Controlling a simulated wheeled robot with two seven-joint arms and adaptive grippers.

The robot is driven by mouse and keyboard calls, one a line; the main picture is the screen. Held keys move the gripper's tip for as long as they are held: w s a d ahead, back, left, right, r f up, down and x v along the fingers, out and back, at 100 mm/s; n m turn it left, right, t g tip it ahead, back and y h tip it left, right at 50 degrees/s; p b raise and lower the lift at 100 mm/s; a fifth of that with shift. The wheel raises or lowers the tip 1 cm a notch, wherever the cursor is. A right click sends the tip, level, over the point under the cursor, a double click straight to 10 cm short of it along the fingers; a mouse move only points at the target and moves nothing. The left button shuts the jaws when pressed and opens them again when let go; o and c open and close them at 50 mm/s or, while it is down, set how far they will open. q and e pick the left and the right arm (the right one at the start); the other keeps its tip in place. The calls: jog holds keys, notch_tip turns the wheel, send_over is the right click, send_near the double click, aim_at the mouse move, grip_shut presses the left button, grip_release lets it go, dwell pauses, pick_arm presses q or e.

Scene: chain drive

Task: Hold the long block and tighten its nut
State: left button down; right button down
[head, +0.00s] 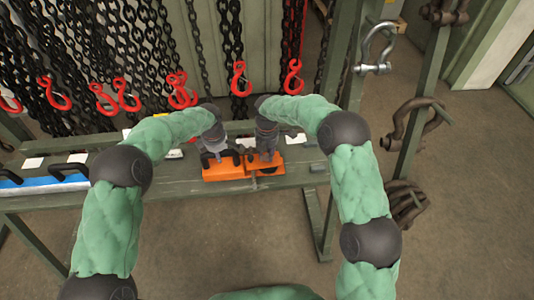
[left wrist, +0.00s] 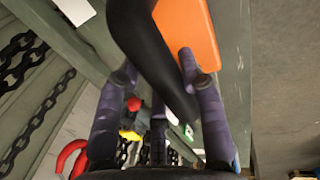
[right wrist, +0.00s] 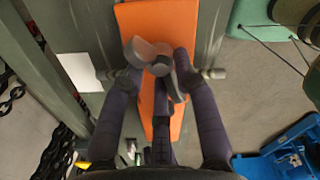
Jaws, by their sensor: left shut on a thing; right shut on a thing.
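The long orange block (head: 225,172) lies on the green bench. It also shows in the left wrist view (left wrist: 190,28) and the right wrist view (right wrist: 142,18). My left gripper (head: 216,150) is shut on the black curved handle (left wrist: 150,50) at the block's left part. My right gripper (head: 266,152) is over the block's right part. In the right wrist view its fingers (right wrist: 160,75) close around a grey lobed nut (right wrist: 160,62) on top of the block. The nut's thread and seat are hidden.
The green bench (head: 300,177) has free room right of the block. A blue block (head: 45,187) with black handles lies at the bench's left. Black chains (head: 128,45) and red hooks (head: 240,78) hang behind. A large shackle (head: 376,48) hangs on the right frame.

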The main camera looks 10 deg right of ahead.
jog(key=shift+w+a+r+m, duration=0.1)
jog(key=shift+w+m, duration=0.05)
jog(key=shift+m, duration=1.55)
jog(key=shift+w+a+r+m, duration=0.1)
jog(key=shift+w+m, duration=0.05)
jog(key=shift+m, duration=1.55)
jog(key=shift+w+d+m, duration=0.1)
jog(key=shift+d+m, duration=0.05)
jog(key=shift+m, duration=1.6)
jog(key=shift+w+d+m, duration=0.1)
jog(key=shift+m, duration=1.65)
jog(key=shift+d+m, duration=0.15)
jog(key=shift+m, duration=1.5)
jog(key=shift+d+m, duration=0.15)
jog(key=shift+m, duration=1.8)
jog(key=shift+d+m, duration=0.25)
jog(key=shift+m, duration=1.45)
jog(key=shift+s+d+m, duration=0.1)
jog(key=shift+m, duration=0.6)
jog(key=shift+s+d+m, duration=0.1)
jog(key=shift+m, duration=0.6)
